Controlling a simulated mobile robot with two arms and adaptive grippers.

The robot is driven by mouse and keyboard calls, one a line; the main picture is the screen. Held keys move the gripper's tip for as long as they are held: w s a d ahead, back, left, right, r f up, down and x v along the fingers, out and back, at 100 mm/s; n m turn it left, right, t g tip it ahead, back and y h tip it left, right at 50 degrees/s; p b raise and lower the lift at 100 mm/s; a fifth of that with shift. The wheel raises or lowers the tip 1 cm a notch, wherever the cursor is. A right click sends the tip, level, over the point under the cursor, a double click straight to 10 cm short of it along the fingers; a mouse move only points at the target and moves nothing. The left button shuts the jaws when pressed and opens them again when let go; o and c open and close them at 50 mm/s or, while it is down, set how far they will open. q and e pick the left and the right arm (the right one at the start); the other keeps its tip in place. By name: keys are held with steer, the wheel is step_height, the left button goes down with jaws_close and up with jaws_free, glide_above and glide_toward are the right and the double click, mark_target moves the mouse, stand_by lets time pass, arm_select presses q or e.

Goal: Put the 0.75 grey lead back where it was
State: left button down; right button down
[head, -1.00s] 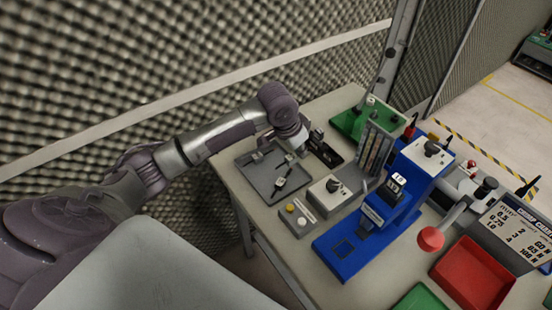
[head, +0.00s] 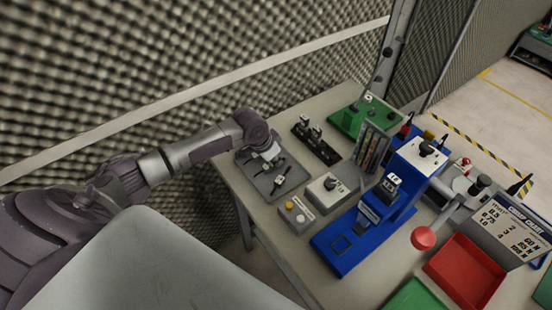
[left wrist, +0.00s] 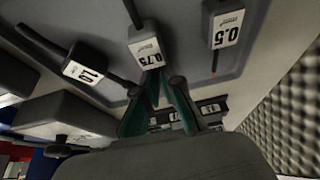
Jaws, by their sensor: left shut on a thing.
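My left gripper (head: 270,157) is over the grey tray (head: 260,187) at the left end of the bench. In the left wrist view its green fingers (left wrist: 162,84) are shut on the grey lead marked 0.75 (left wrist: 146,46). This lead is low over the tray; I cannot tell whether it touches it. In that view the lead marked 1.0 (left wrist: 84,63) lies in the tray to its left, and the lead marked 0.5 (left wrist: 228,28) to its right. A lead also shows on the tray in the head view (head: 279,180). My right gripper is not in view.
A black holder (head: 322,150) with small blocks stands right of the tray. A grey knob box (head: 326,190) and a button box (head: 297,212) stand in front. A blue press (head: 345,248), red bin (head: 470,272) and green stand (head: 352,120) fill the right and back.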

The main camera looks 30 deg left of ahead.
mark_target(264, 169)
arm_select(q)
steer(key=shift+f, duration=0.1)
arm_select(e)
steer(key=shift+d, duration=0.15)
arm_select(q)
steer(key=c, duration=1.3)
jaws_free()
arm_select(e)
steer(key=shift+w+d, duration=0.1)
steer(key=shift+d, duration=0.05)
arm_select(q)
steer(key=shift+r, duration=0.25)
steer(key=b+v, duration=0.1)
steer(key=v, duration=1)
steer(key=shift+s+a+r, duration=0.1)
steer(key=shift+s+r, duration=0.2)
steer(key=shift+r, duration=0.05)
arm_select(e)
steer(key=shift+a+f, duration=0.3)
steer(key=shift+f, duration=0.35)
arm_select(q)
steer(key=shift+f, duration=0.1)
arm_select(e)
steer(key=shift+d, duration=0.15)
